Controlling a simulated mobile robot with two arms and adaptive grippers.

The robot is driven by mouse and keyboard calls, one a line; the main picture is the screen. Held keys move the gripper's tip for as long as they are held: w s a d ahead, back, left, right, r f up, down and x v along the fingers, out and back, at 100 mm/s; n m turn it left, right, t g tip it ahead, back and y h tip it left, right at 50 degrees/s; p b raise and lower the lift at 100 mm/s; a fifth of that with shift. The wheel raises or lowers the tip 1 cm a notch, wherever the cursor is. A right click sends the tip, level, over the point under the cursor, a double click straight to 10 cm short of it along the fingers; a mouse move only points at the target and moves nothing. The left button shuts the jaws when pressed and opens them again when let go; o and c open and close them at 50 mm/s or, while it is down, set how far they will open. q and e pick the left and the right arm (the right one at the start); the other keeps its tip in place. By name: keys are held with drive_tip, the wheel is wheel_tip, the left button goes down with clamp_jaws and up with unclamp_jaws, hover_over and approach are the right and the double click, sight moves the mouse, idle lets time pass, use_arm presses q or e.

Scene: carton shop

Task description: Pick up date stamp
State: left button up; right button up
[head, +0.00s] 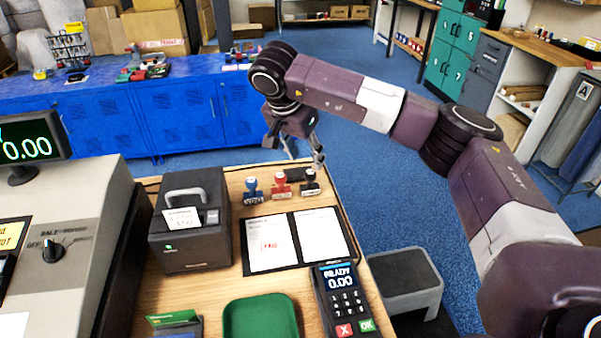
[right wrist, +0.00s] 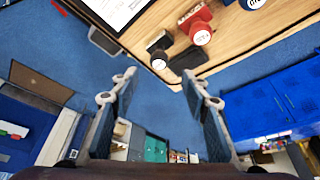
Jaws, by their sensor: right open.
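Three stamps stand in a row at the table's far edge: one blue (head: 252,188), one red (head: 280,184) and one black (head: 310,182). Their labels are too small to read, so I cannot tell which is the date stamp. The right wrist view also shows the black stamp (right wrist: 159,60), the red stamp (right wrist: 200,33) and part of the blue stamp (right wrist: 252,4). My right gripper (head: 304,156) is open and empty, above the table's far right corner near the black stamp. In the right wrist view its spread fingers (right wrist: 158,80) point toward the black stamp. My left gripper is out of view.
A dark flat pad (right wrist: 188,58) lies beside the black and red stamps. A clipboard with papers (head: 270,243), a card terminal (head: 343,298), a receipt printer (head: 190,225) and a green tray (head: 262,318) occupy the wooden table. A grey step stool (head: 405,275) stands on the floor right of it.

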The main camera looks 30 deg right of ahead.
sight(310, 172)
drive_tip(key=shift+d+f, duration=0.25)
drive_tip(key=shift+f, duration=0.45)
drive_tip(key=shift+d+f+p, duration=0.15)
drive_tip(key=shift+f+p, duration=0.2)
drive_tip(key=shift+p, duration=0.1)
drive_tip(key=shift+d+f, duration=0.1)
drive_tip(key=shift+f, duration=0.3)
drive_tip(key=p+x, duration=0.2)
drive_tip(key=x, duration=0.1)
drive_tip(key=shift+w+f, duration=0.15)
drive_tip(key=shift+f, duration=0.25)
drive_tip(key=shift+w+f, duration=0.1)
drive_tip(key=shift+f, duration=0.2)
clamp_jaws()
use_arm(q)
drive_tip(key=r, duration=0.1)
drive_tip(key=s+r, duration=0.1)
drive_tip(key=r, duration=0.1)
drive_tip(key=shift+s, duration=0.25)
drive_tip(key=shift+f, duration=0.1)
use_arm(e)
drive_tip(key=shift+r, duration=0.1)
